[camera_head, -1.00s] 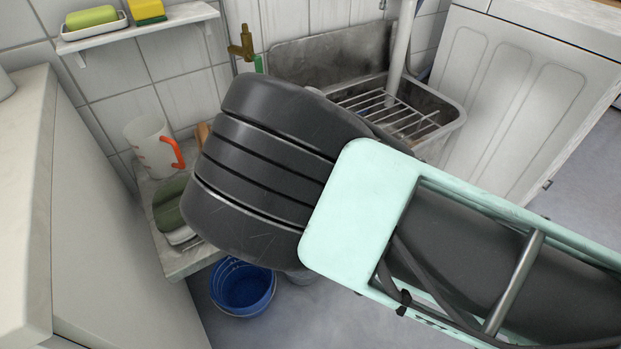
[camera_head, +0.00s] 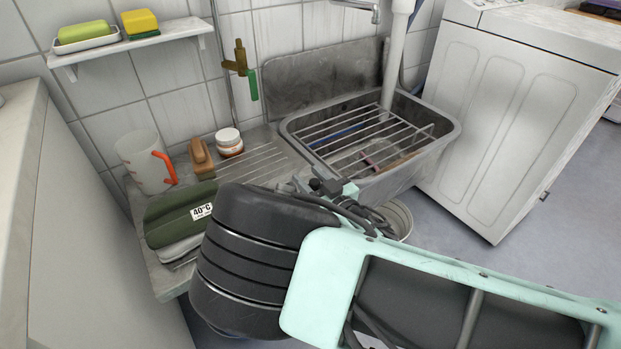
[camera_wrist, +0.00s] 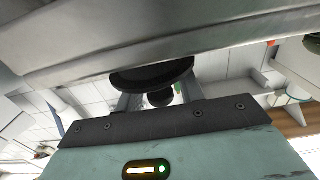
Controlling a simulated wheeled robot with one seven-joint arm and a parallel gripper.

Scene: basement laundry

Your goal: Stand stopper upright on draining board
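In the wrist view a black round stopper (camera_wrist: 152,75) with a small dark knob (camera_wrist: 160,97) is at the tips of my gripper (camera_wrist: 158,88). The two fingers stand apart, one at each side of it, and appear shut on it; the exact contact is hard to see. In the head view my gripper (camera_head: 335,188) is low at the sink's front edge, largely hidden by my arm, and the stopper cannot be made out there. The ribbed draining board (camera_head: 258,165) lies left of the sink basin (camera_head: 447,135); my arm covers its front part.
On the board stand a jug (camera_head: 140,160), a wooden brush (camera_head: 202,158), a jar (camera_head: 229,142) and a green folded item (camera_head: 170,215) labelled 40°C. A wire rack (camera_head: 345,125) spans the basin. A white bucket (camera_head: 402,218) stands below. The board's ribbed middle is clear.

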